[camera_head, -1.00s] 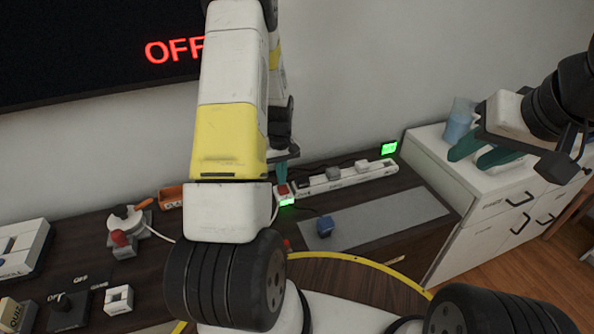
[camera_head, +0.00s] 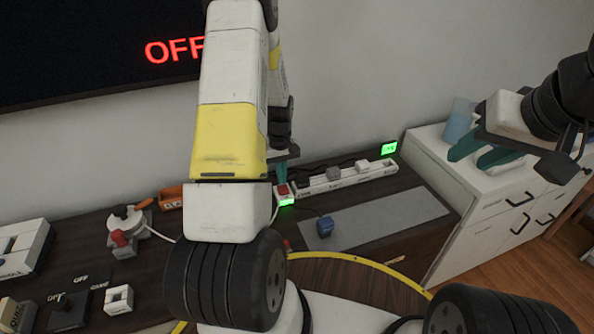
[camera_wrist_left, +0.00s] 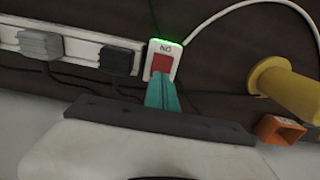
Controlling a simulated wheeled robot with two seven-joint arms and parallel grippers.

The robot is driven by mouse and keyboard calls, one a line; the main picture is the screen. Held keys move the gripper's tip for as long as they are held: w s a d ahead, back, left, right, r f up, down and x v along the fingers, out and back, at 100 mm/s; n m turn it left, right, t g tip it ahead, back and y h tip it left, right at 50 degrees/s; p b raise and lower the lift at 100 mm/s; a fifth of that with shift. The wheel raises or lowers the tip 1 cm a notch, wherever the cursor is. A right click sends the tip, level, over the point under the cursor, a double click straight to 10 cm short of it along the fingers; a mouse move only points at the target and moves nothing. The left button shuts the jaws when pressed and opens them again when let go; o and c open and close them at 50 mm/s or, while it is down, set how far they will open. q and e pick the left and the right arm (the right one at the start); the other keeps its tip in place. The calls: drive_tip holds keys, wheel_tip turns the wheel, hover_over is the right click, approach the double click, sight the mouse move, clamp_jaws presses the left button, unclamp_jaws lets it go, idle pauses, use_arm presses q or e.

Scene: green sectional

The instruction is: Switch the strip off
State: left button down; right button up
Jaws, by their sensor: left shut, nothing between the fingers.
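The white power strip (camera_head: 345,178) lies along the back of the dark table, with plugs in it. Its end block carries a red rocker switch (camera_head: 283,190) and a lit green edge. In the left wrist view the red rocker (camera_wrist_left: 162,64) sits beside the letters "ON", with the green light glowing. My left gripper (camera_head: 281,174) is shut and empty. Its teal fingertips (camera_wrist_left: 161,84) are right at the rocker's lower edge; I cannot tell whether they touch. My right gripper (camera_head: 482,153) is open and empty above the white cabinet.
An orange holder (camera_head: 171,198) and a red-buttoned device (camera_head: 121,241) are to the left. A yellow cylinder (camera_wrist_left: 285,91) shows in the wrist view.

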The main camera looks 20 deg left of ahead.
use_arm(q)
drive_tip(key=shift+f, duration=0.95)
idle(0.5)
drive_tip(key=shift+r, duration=3.55)
wheel_tip(320, 180, up, 10)
drive_tip(key=m+t, duration=0.1)
hover_over(289, 192)
drive_tip(key=s+d+r+m+t+h, duration=0.15)
drive_tip(key=s+d+r, duration=0.3)
drive_tip(key=r, duration=0.45)
drive_tip(key=s+d+r+m+t, duration=0.2)
drive_tip(key=s+r, duration=0.3)
drive_tip(key=s, duration=0.3)
drive_tip(key=s+d+r+m+t, duration=0.1)
drive_tip(key=s+d+r+m, duration=0.2)
drive_tip(key=s, duration=0.6)
wheel_tip(289, 192, up, 2)
drive_tip(key=shift+d+r+t+h, duration=0.1)
drive_tip(key=shift+d+t+h, duration=0.05)
drive_tip(key=shift+t+h, duration=0.2)
